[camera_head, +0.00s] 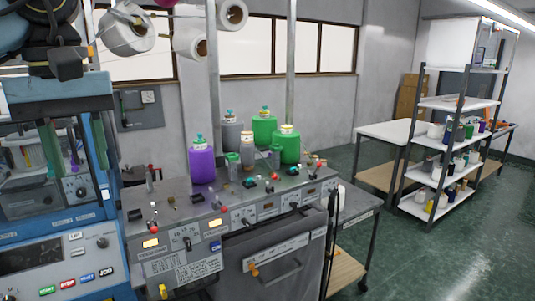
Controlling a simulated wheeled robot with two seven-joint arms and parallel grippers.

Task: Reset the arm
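My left arm comes in at the top left corner, raised high. Its dark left gripper (68,62) hangs in front of the blue machine's top, apart from the table items as far as I can see. The fingers merge with dark parts, so whether they are open or shut does not show. I see nothing clearly held in it. My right arm and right gripper are not in view.
A blue machine (55,258) with labelled buttons fills the lower left. A grey control bench (285,258) bears a purple bottle (201,166), green bottles (288,147) and small knobs. White spools (126,33) hang above. A shelf rack (457,104) stands right; green floor (425,250) is clear.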

